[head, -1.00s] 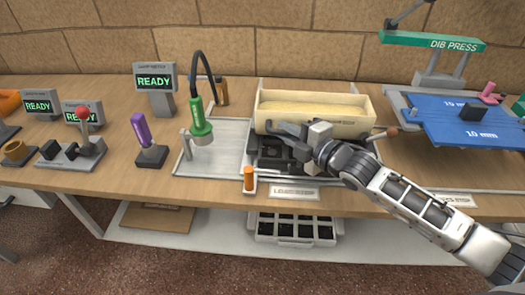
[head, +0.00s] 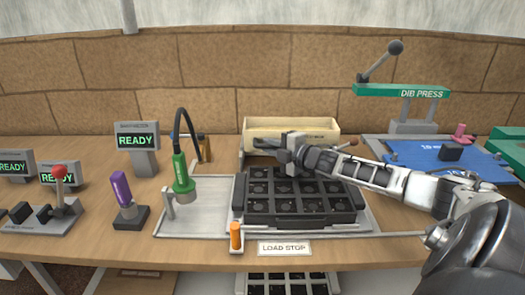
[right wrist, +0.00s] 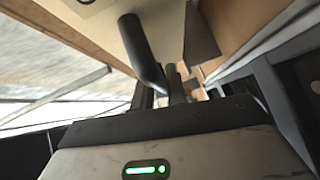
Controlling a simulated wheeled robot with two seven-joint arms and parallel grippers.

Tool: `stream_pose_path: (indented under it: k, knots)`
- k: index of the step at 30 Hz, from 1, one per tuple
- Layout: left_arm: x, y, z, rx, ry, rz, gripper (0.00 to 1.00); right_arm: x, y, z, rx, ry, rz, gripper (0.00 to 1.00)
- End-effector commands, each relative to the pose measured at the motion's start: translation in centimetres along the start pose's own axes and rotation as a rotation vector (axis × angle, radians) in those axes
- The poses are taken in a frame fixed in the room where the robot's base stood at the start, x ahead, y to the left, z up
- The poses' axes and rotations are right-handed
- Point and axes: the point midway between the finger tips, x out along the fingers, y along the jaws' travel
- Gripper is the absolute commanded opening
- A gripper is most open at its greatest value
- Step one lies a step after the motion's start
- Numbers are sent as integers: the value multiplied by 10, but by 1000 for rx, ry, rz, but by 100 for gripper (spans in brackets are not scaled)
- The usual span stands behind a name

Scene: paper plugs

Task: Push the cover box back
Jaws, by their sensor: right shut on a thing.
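The cover box (head: 290,126) is a cream, open-topped box at the back of the bench, behind the black tray with cells (head: 300,217). My right gripper (head: 266,145) is at the front side of the box and is shut on it, seemingly at its front bar, whose brown end shows at the right. The exact grip is hidden by the gripper body. In the right wrist view the dark fingers (right wrist: 165,85) reach toward a pale surface, with the contact unclear. The black tray lies uncovered on the grey base plate. My left gripper is not in view.
A green tool on a hose (head: 182,174) stands left of the tray. An orange peg (head: 236,236) and a load stop label (head: 284,248) are at the front. The green press (head: 402,91) and blue mat (head: 425,158) are at the right. A brick wall closes the back.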

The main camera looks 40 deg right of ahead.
Motion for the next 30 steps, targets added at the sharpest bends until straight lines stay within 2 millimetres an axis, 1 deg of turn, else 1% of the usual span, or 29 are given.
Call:
stream_pose_path:
  k: [1, 6, 7, 8, 9, 23, 26, 30]
  knots:
    - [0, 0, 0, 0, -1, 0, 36, 0, 5, 4, -3, -10, 6, 0]
    - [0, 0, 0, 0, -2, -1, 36, 1, 6, 4, -4, -11, 7, 0]
    - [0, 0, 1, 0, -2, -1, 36, 1, 6, 4, -5, -12, 7, 17]
    - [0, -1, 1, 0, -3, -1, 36, 1, 6, 4, -5, -12, 7, 25]
    - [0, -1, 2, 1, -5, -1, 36, 1, 6, 4, -5, -11, 7, 36]
    - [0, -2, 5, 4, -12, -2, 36, 1, 3, 1, -3, -5, 4, 36]
    - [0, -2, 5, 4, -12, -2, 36, -1, 2, 1, -2, -4, 2, 36]
    - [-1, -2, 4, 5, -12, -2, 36, -11, 0, 1, -1, -4, -1, 36]
